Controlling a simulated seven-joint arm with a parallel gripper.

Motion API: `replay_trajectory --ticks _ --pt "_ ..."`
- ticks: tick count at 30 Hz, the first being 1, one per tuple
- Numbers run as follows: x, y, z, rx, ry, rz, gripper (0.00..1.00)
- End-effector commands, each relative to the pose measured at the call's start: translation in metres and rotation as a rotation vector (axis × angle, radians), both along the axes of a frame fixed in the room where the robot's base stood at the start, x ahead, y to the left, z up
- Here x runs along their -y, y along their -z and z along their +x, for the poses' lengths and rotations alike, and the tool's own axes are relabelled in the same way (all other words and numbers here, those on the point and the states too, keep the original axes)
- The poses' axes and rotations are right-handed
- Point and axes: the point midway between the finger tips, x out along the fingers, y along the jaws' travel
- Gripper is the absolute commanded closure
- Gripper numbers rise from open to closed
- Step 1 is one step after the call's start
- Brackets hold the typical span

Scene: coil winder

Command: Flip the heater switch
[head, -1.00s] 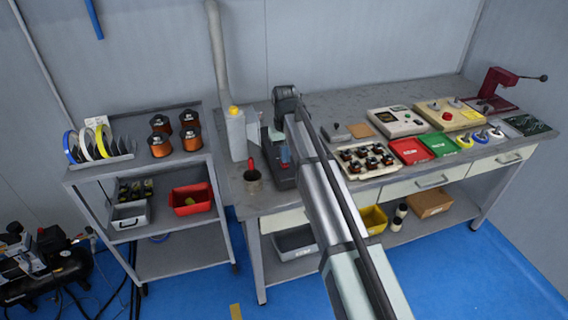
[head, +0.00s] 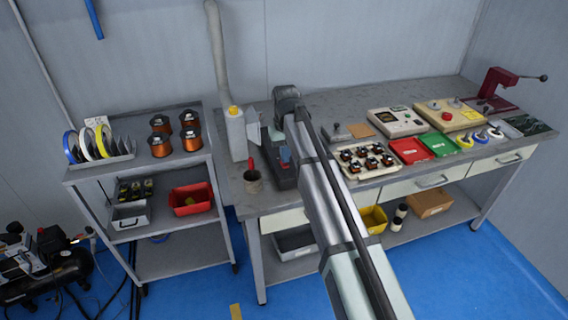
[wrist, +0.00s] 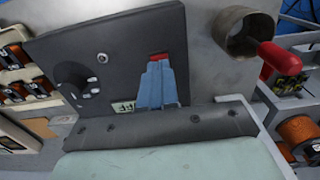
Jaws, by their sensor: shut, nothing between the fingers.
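The heater unit has a dark sloped panel (wrist: 118,45) with a round black knob (wrist: 75,82) and a small screw or indicator above it. The red switch (wrist: 159,57) shows just past my fingertips; most of it is hidden behind them. A white label partly covered by the fingers shows letters like "FF". My gripper (wrist: 158,66) is shut and empty, its blue-grey fingers at the switch; I cannot tell whether they touch. In the head view, the dark heater unit (head: 283,176) stands at the bench's left end, partly hidden by my arm.
A metal cup (head: 253,183) with a red-handled tool stands left of the unit; it also shows in the wrist view (wrist: 240,38). A pale canister (head: 236,138) and duct stand behind it. A tray of coils (head: 346,175) lies to the right. A shelf cart stands left.

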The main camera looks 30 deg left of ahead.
Motion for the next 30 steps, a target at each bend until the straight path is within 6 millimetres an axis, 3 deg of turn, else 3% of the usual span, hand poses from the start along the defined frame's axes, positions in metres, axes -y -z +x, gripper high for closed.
replay_trajectory --ticks 30 --pt "0.0 0.0084 0.0 0.0 0.0 0.0 1.0"
